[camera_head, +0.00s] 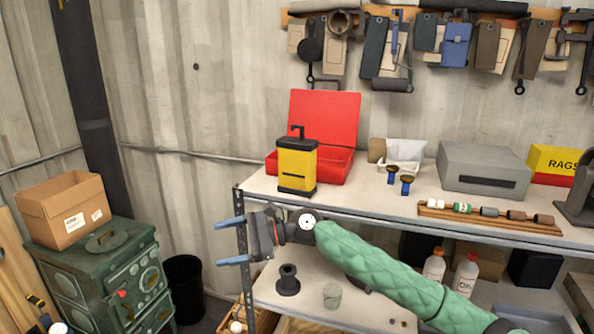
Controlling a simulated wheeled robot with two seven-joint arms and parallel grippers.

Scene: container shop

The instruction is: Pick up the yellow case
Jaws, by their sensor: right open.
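The yellow case (297,167) is a small upright box with a black base, black top and a black handle on top. It stands on the upper shelf near its left front corner, in front of an open red toolbox (325,120). My right gripper (229,241) is open and empty, with its two blue fingers apart and pointing left. It is in front of the shelf's left end, lower in the picture than the case and to its left, apart from it. My left gripper is not in view.
The upper shelf (390,206) also bears a grey box (484,170), a wooden rack (490,217) of small bottles and a yellow rags box (556,164). A metal post (241,250) stands at its left end. A green stove (108,275) with a cardboard box (65,208) is at left.

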